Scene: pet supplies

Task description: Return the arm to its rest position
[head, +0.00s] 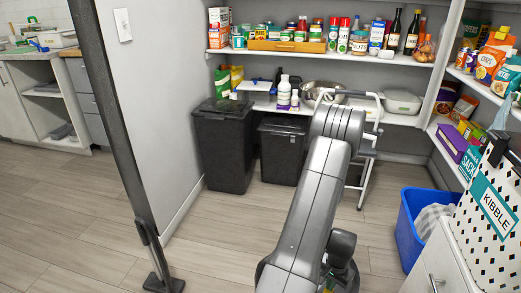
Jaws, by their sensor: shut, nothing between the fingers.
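My grey arm (310,195) rises from the bottom centre of the head view to an elbow (345,122) in front of the pantry shelves. A darker wrist part (340,245) of my arm shows low beside the main link, close to the bottom edge. My gripper's fingers cannot be made out; they are hidden behind the arm or below the frame. I see nothing held.
Two black lidded bins (225,150) stand under the shelves. A step stool (366,170) stands behind my arm. A blue tub (408,222) and a dotted kibble container (490,225) are at right. A dark post (115,130) stands at left. Floor between is clear.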

